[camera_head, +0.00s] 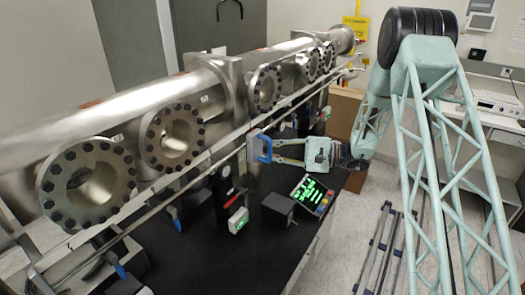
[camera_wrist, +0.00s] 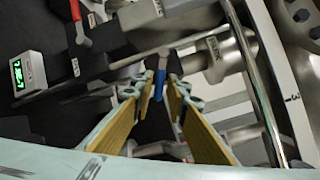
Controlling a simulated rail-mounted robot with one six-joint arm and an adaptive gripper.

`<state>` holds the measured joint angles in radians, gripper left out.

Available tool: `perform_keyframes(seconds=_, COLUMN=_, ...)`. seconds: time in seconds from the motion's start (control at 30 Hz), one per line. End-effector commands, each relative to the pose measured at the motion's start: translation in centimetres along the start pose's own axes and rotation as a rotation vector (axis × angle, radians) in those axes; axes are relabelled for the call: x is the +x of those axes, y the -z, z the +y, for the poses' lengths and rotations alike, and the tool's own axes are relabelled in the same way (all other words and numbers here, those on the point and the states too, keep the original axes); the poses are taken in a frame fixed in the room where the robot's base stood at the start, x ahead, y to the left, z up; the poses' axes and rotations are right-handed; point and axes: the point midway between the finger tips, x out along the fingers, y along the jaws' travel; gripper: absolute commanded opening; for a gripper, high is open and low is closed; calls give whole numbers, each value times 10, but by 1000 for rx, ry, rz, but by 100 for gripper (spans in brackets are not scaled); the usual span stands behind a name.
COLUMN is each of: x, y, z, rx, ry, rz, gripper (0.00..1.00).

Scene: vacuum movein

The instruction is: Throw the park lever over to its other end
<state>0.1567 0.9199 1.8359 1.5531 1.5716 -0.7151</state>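In the wrist view a lever with a blue grip (camera_wrist: 161,82) shows between and beyond my fingers. My gripper (camera_wrist: 155,92) is open, with its two tan-padded fingers apart and nothing clearly held; contact with the blue grip cannot be told. In the head view my gripper (camera_head: 276,150) reaches left toward the beamline, close to a blue bracket-shaped piece (camera_head: 263,148). A lever with a red grip (camera_wrist: 76,12) is at the upper left of the wrist view.
A long steel vacuum tube (camera_head: 110,112) with bolted flanges runs above a black bench (camera_head: 215,268). A thin rail (camera_head: 200,158) runs along it. A green-lit display (camera_head: 238,220), a dark box (camera_head: 277,209) and a control panel (camera_head: 312,195) stand on the bench below my gripper.

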Motion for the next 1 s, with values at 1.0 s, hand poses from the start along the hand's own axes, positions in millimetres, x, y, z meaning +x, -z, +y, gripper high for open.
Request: perform_keyframes(seconds=1.0, x=-102, y=1, z=0, rx=0, ry=1, rz=2, gripper=14)
